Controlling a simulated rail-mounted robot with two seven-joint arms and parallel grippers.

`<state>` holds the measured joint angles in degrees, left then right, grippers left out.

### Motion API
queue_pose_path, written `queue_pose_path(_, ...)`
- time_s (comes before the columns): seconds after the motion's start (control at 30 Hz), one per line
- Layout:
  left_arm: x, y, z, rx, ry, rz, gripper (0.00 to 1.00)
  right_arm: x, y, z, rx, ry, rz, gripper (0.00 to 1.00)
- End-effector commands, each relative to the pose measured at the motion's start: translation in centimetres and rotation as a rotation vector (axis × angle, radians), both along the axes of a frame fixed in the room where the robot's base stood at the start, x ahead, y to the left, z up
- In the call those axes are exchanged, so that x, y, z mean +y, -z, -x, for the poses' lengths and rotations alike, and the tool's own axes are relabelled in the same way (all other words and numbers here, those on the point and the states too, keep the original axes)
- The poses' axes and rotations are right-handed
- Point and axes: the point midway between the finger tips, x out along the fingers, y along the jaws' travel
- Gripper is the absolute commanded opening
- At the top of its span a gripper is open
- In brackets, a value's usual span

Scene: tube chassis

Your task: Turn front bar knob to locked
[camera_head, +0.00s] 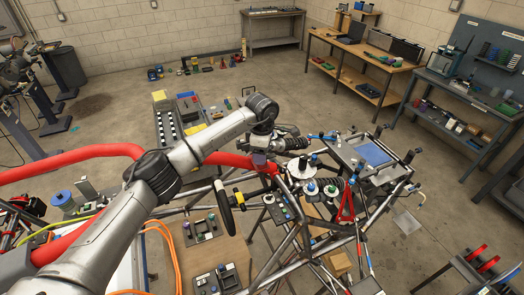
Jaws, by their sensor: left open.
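The tube chassis (294,238) is a frame of grey metal tubes right of centre. My left arm reaches in from the left, and my left gripper (259,163) is over the chassis's upper left corner, by the end of a thick red bar. It is open, with nothing visible held; its fingertips are small and partly hidden. My right gripper is not in view.
A dark steering wheel (223,208) stands left of the knobs. A tray with a blue pad (375,153) is at the chassis's right. A red triangular stand (346,203) is near the middle. Workbenches (352,67) line the back and right; open concrete floor lies between.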

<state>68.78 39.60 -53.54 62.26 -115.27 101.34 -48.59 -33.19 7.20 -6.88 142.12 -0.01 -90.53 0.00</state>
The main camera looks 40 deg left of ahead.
Motion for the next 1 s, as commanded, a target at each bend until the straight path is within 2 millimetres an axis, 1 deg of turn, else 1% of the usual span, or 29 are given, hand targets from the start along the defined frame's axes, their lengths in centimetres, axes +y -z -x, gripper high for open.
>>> queue_pose_path(0.37, -0.02, 0.32, 0.0, 0.0, 0.0, 0.001, 0.57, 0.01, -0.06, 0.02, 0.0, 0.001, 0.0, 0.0)
queue_pose_path(0.87, -0.02, 0.28, 0.0, 0.0, 0.0, 0.001, 0.09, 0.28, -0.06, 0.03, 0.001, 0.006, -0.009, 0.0)
queue_pose_path(1.0, -0.02, 0.27, 0.0, 0.0, -0.006, 0.001, 0.09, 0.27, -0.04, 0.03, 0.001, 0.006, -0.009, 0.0)
